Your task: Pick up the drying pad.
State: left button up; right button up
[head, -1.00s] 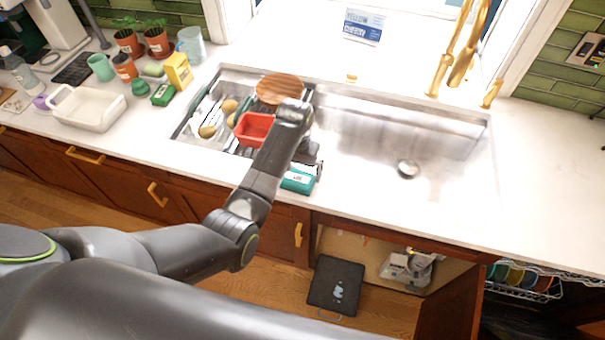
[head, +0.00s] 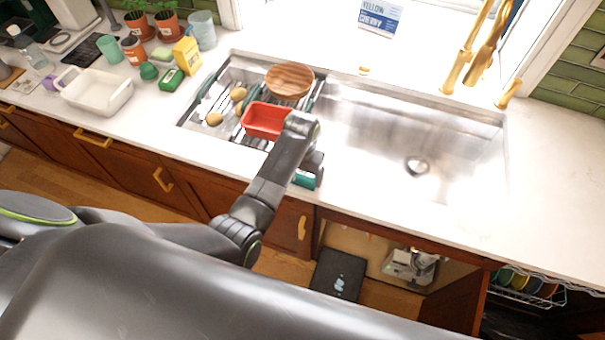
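No thing in the head view is clearly marked as the drying pad. A teal item (head: 306,180) lies at the counter's front edge by the sink, mostly hidden by my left gripper (head: 312,168); it may be the pad, but I cannot tell. My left gripper is over or against this teal item, below the bent wrist. Its fingers are hidden or too small to tell whether they are open or shut. My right gripper is not in view.
A red tub (head: 264,121) and a round wooden board (head: 289,80) sit at the sink's left side. The sink basin (head: 380,125) is clear on the right. A white dish (head: 97,92) stands on the left counter. A dark flat board (head: 338,275) is on the floor.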

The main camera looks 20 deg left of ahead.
aim_at(302, 173)
pick_arm(q)
jog(key=shift+f, duration=0.1)
jog(key=shift+c, duration=0.6)
jog(key=shift+w+r, duration=0.15)
jog(key=shift+r, duration=0.25)
notch_tip(302, 173, up, 7)
jog(key=shift+b, duration=0.95)
jog(key=shift+r+p, duration=0.4)
jog(key=shift+r, duration=0.75)
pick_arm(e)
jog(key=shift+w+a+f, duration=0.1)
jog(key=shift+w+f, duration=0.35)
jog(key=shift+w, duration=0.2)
